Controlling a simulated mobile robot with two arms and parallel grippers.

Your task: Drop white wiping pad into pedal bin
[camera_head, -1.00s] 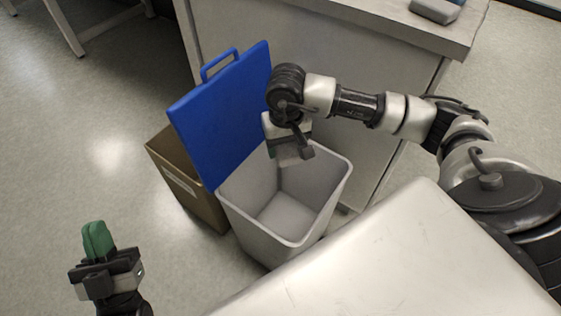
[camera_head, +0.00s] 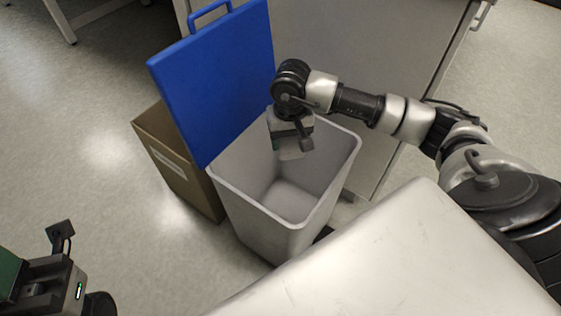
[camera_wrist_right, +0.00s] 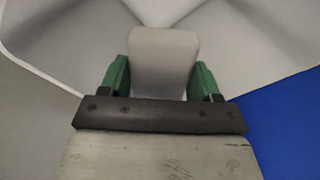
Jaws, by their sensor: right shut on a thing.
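The pedal bin (camera_head: 247,213) is a light grey open-topped bin on the floor. Its blue lid (camera_head: 213,80) is raised at the back left. My right gripper (camera_head: 289,148) points down at the bin's mouth, toward the back. The white wiping pad (camera_wrist_right: 162,62) is held between the green fingers of my right gripper (camera_wrist_right: 162,80) in the right wrist view, with the bin's pale inner walls beyond it. My left gripper (camera_head: 14,278) is cut off at the lower left edge, away from the bin.
A brown cardboard box (camera_head: 178,165) with a white label stands left of the bin. A grey cabinet (camera_head: 375,60) stands behind and right of it. Open floor (camera_head: 90,190) lies to the left.

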